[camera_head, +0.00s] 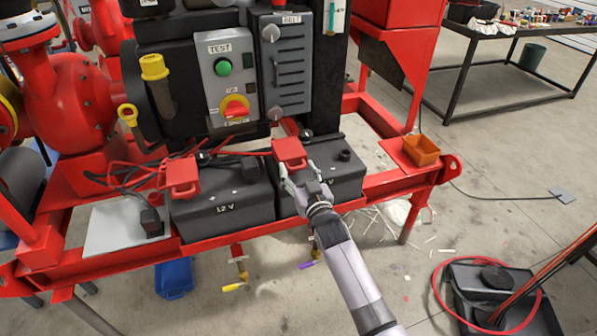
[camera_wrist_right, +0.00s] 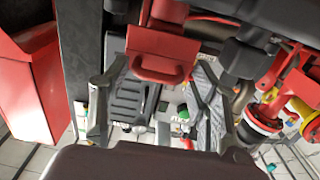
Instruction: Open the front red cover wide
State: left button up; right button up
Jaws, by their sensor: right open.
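A red cover (camera_head: 289,152) with a tab on its lower edge sits at the back of the right black battery (camera_head: 345,172). A similar red cover (camera_head: 182,178) is on the left black battery (camera_head: 222,212), marked 12 V. My right gripper (camera_head: 302,174) is just in front of the right-hand cover, with open jaws. In the right wrist view this red cover (camera_wrist_right: 160,55) shows between and just beyond the open fingers (camera_wrist_right: 160,85), its slotted tab toward me. I cannot tell whether a finger touches it. My left gripper is not in view.
A grey panel with a green button and red knob (camera_head: 228,82) stands behind the batteries. Red cables (camera_head: 235,155) run between the covers. The red skid frame (camera_head: 270,236) lies in front.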

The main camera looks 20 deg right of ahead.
jog(key=shift+c, duration=0.2)
grip_shut()
dwell(0.5)
